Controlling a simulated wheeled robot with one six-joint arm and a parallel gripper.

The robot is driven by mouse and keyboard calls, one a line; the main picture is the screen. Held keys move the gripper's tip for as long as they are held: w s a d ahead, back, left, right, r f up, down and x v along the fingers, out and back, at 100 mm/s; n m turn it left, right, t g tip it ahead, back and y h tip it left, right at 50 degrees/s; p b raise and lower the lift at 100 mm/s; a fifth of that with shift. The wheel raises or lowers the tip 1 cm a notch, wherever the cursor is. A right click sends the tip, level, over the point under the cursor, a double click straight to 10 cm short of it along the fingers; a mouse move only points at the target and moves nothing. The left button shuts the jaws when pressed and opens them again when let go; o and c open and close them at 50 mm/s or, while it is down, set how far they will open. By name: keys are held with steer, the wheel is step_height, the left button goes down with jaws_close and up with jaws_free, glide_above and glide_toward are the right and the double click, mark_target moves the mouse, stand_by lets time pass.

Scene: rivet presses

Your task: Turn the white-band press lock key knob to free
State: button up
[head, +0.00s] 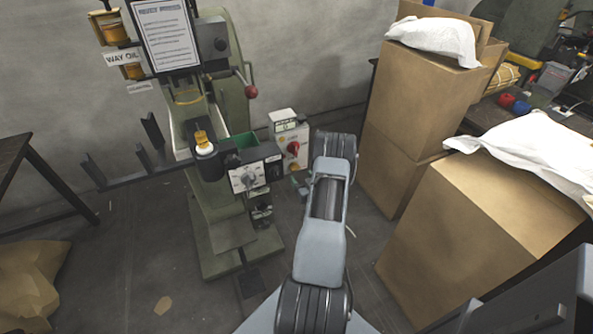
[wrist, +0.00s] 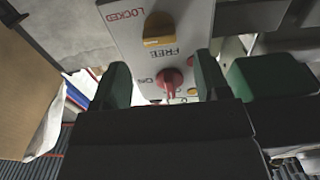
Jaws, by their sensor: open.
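In the wrist view a pale control panel (wrist: 190,50) fills the upper middle, its lettering upside down. A yellow-orange knob (wrist: 160,28) sits on it, with LOCKED at its upper left and FREE just below. Which mark it points to I cannot tell. A red knob (wrist: 171,82) is lower on the panel, seen between the fingers. My gripper (wrist: 161,66) is open and empty, its two green fingers apart from each other on either side of the red knob. Contact is not clear. In the head view the white box with a red knob (head: 293,148) stands beside the green press (head: 222,225).
A second panel with a grey dial (head: 247,180) is on the press front. A lever with a dark red ball (head: 251,91) sticks out above. Cardboard boxes (head: 415,95) stand close on the right.

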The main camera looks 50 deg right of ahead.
mark_target(296, 170)
steer(key=shift+x, duration=2.8)
steer(key=c, duration=0.9)
